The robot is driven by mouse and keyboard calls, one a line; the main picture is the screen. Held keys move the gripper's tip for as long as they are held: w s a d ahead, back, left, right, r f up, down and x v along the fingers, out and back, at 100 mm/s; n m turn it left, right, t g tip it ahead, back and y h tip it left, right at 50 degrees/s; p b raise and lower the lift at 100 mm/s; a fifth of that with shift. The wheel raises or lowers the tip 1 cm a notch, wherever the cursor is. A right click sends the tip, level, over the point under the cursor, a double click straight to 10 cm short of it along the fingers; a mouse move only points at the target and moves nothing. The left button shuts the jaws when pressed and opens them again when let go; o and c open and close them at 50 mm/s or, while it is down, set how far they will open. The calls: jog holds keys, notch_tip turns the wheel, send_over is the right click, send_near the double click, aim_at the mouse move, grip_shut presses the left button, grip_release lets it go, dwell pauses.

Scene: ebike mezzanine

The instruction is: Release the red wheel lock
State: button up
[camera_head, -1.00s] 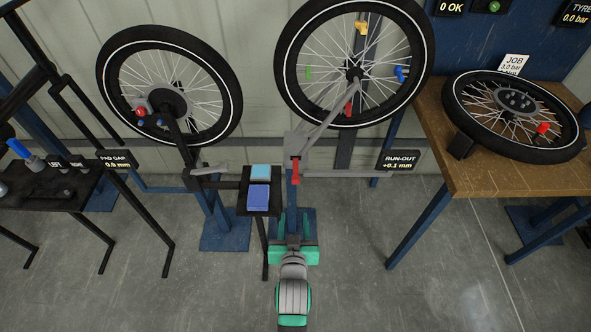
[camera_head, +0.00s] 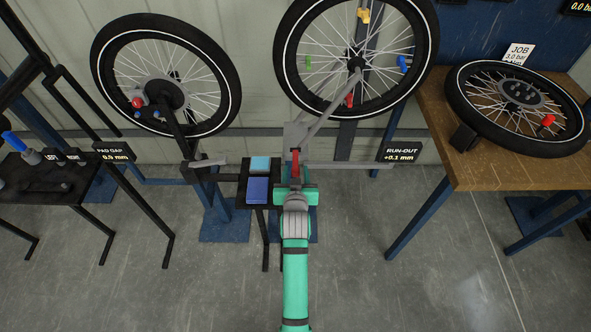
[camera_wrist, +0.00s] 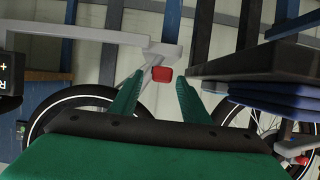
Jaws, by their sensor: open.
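The red wheel lock (camera_head: 295,163) is a small upright red lever on the grey post of the middle wheel stand, below the spoked wheel (camera_head: 290,60). In the wrist view the lock (camera_wrist: 162,74) shows as a red block, end on. My gripper (camera_head: 295,183) is just in front of and below it in the head view. In the wrist view the open green fingers (camera_wrist: 160,88) stand on either side of the red block, which appears between their tips. I cannot tell how deep it sits between them, and no contact shows.
A black shelf (camera_head: 247,200) with blue pads is close on the left of my gripper in the head view. A grey bar (camera_head: 345,166) runs right from the post to the RUN-OUT display (camera_head: 399,153). A wooden bench (camera_head: 480,178) with another wheel is at right.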

aim_at(296, 168)
jog(key=shift+x, duration=0.95)
grip_shut()
jog(key=shift+w+r, duration=0.25)
jog(key=shift+r, duration=0.4)
jog(key=shift+w+r, duration=0.2)
jog(key=shift+r, duration=0.45)
grip_release()
jog(key=shift+s+a, duration=0.15)
jog(key=shift+f, duration=0.1)
jog(key=shift+s, duration=0.1)
